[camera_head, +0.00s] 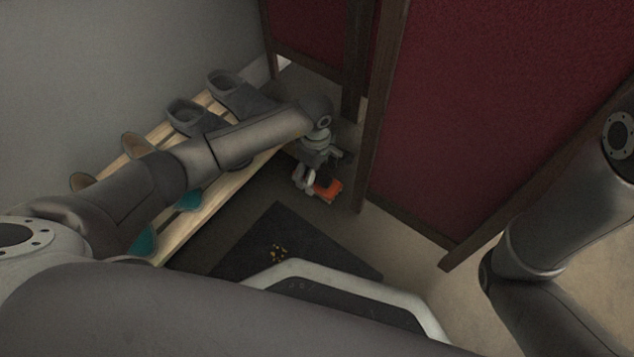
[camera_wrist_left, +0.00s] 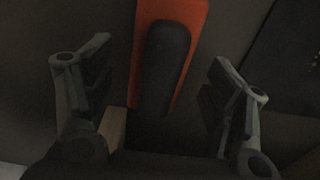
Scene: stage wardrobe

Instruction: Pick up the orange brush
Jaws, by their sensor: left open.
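The orange brush (camera_head: 328,189) lies on the dark floor area beside the wooden rack, near the foot of the red screen. In the left wrist view the orange brush (camera_wrist_left: 198,16) shows an orange body with a dark, rounded strip along its middle. My left gripper (camera_head: 312,184) is just beside the brush in the head view, partly covering it. In the left wrist view the left gripper (camera_wrist_left: 157,78) is open, with one finger on each side of the brush and gaps between. The right arm shows at the right edge; its gripper is out of view.
A slatted wooden rack (camera_head: 222,190) holds grey clogs (camera_head: 240,92) and teal-lined shoes (camera_head: 188,200). A red screen with a dark wooden frame (camera_head: 500,110) stands close on the right of the brush. A dark mat (camera_head: 310,245) with a small yellow pattern lies nearer me.

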